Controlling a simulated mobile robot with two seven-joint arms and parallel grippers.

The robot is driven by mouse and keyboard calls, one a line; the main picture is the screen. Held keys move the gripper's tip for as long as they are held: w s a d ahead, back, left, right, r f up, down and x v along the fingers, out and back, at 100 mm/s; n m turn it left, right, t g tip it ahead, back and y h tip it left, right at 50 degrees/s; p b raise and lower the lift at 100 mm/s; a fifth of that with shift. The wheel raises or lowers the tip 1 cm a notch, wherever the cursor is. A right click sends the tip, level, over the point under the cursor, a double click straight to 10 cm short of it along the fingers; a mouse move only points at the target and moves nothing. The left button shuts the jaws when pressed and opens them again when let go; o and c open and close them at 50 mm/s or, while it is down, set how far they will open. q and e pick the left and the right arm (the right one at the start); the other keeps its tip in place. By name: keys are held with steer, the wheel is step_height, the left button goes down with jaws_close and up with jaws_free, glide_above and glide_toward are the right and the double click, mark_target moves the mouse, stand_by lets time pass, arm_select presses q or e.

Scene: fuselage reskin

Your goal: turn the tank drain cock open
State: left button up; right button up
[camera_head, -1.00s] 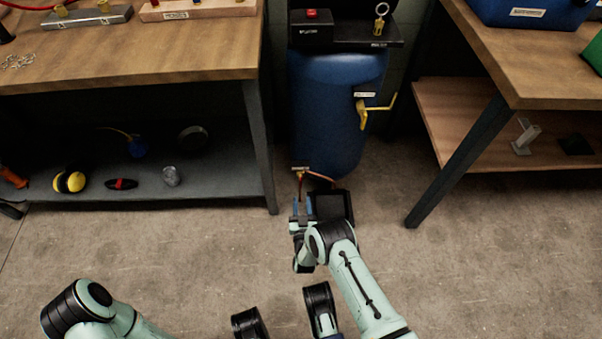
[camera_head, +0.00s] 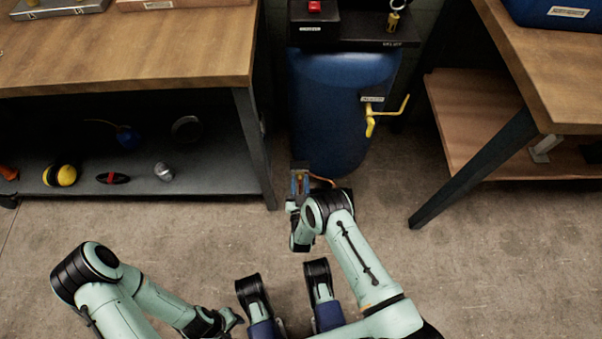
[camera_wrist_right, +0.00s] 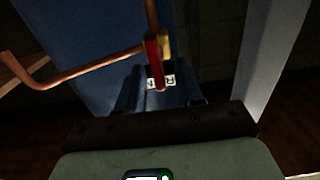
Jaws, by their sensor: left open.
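The blue tank (camera_head: 335,105) stands upright between two benches. In the right wrist view a red lever (camera_wrist_right: 153,62) sits by a brass fitting (camera_wrist_right: 164,45) on a bent copper pipe (camera_wrist_right: 95,70), which looks like the drain cock. In the head view my right gripper (camera_head: 300,183) is low at the tank's front, mostly hiding the cock. In the wrist view its dark fingers (camera_wrist_right: 160,90) lie right by the red lever; whether they touch or grip it cannot be told. My left gripper (camera_head: 232,319) is open and empty near the bottom edge, far from the tank.
A yellow valve handle (camera_head: 372,116) projects from the tank's right side. A wooden bench (camera_head: 130,50) with a lower shelf (camera_head: 215,175) stands left. Another bench (camera_head: 560,90) has its leg (camera_head: 470,170) on the right. The concrete floor in front is clear.

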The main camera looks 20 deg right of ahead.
arm_select(q)
steer(key=shift+w+d, duration=0.1)
steer(key=shift+w, duration=0.25)
arm_select(e)
steer(key=shift+w, duration=0.2)
jaws_close()
arm_select(q)
steer(key=shift+s, duration=0.2)
arm_select(e)
steer(key=n, duration=0.6)
steer(key=a+f+n, duration=0.1)
steer(key=n, duration=1.1)
steer(key=shift+w+a+f, duration=0.35)
steer(key=shift+a, duration=0.05)
